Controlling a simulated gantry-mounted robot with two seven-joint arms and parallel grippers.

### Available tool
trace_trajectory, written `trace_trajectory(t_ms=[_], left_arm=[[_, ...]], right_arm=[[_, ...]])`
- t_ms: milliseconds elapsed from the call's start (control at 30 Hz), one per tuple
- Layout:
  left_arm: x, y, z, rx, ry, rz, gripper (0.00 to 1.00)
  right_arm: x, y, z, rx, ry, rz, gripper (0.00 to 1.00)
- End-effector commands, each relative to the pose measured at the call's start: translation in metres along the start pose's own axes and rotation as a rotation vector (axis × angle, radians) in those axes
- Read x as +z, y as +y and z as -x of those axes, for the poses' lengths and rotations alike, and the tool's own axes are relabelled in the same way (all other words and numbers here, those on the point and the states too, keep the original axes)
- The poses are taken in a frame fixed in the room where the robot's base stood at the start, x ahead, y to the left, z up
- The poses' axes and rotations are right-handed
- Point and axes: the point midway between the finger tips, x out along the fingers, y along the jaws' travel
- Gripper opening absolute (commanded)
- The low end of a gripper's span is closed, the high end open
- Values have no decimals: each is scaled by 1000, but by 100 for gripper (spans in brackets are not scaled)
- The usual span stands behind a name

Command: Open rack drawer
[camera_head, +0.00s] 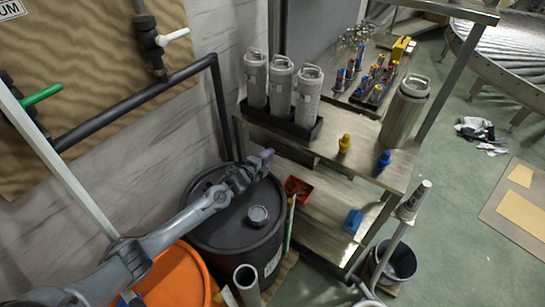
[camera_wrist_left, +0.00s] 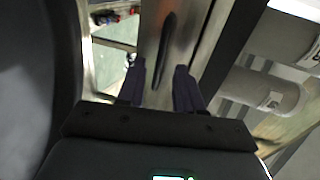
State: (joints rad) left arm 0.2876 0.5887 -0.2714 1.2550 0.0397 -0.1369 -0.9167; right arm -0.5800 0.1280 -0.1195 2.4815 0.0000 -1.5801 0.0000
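The metal rack (camera_head: 345,207) stands in the middle of the head view, with bottles and fittings on its shelves. My left gripper (camera_head: 266,156) is beside the rack's left end, just below the upper shelf, above a black drum. In the left wrist view, its two dark fingers (camera_wrist_left: 160,88) are apart with nothing gripped between them. Beyond the fingertips is a metal panel (camera_wrist_left: 190,38) with a dark elongated handle (camera_wrist_left: 168,36), roughly in line with the gap. I see no clear contact. I cannot tell from these views how far the drawer is out. My right gripper is not in view.
The black drum (camera_head: 215,237) stands under my left arm, with an orange container (camera_head: 176,278) in front. Grey bottles (camera_head: 281,84) stand on the upper shelf. A bucket (camera_head: 400,264) stands right.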

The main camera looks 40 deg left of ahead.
Motion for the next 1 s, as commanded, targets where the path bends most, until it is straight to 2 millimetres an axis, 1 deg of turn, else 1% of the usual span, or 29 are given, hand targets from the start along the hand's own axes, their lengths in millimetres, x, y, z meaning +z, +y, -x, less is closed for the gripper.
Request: trace_trajectory(t_ms=[33,100,300,700,933,1000], left_arm=[[-1,1,-8,-1,0,2,35],[0,1,-16,-1,-1,2,35],[0,0,-29,-1,0,2,35],[0,0,-32,1,1,1,35],[0,0,-32,0,1,1,0],[0,0,-32,0,0,1,0]], right_arm=[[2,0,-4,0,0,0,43],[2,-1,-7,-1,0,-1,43],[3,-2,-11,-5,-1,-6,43],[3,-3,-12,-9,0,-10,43],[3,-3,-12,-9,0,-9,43],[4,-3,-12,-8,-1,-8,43]])
